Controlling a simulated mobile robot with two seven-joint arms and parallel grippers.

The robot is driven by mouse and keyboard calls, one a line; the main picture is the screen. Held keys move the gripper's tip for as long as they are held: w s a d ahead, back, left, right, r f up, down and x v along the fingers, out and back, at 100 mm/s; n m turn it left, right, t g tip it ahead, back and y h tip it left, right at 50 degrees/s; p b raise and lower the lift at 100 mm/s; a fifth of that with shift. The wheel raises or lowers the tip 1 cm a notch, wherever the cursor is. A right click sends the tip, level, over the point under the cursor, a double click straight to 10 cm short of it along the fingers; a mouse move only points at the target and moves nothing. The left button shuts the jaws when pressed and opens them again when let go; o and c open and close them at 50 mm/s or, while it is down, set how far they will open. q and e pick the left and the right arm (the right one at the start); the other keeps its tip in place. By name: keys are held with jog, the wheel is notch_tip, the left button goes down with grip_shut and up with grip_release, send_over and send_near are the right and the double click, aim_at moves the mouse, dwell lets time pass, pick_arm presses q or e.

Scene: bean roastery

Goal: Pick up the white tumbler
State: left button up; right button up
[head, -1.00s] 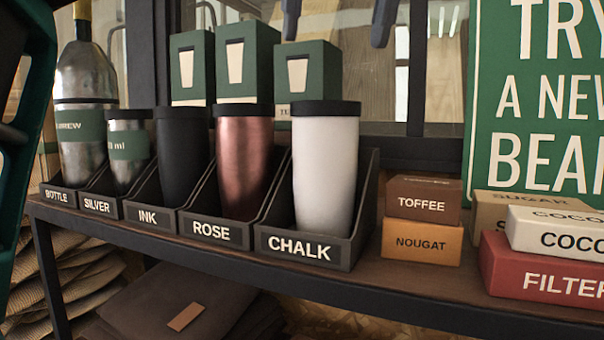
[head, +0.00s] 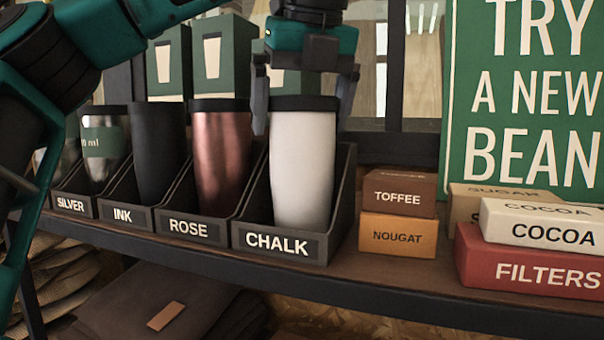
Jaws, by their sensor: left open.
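The white tumbler (head: 303,170) with a black lid stands upright in the compartment labelled CHALK (head: 277,244) on the shelf. My left gripper (head: 303,118) points down over it, with one finger at each side of the lid. The fingers are open, and a gap shows between the right finger and the tumbler. The left finger hangs close to the lid's left side; I cannot tell if it touches. My right gripper is not in view.
The rose tumbler (head: 221,155) stands close on the left, then the black tumbler (head: 159,155) and silver tumbler (head: 104,150). Boxes labelled TOFFEE (head: 398,193) and NOUGAT (head: 397,234) are stacked on the right. Green boxes (head: 219,60) stand behind.

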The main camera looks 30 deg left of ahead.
pick_arm(q)
jog(key=shift+w+a+f, duration=0.1)
jog(key=shift+f, duration=0.35)
jog(key=c, duration=1.2)
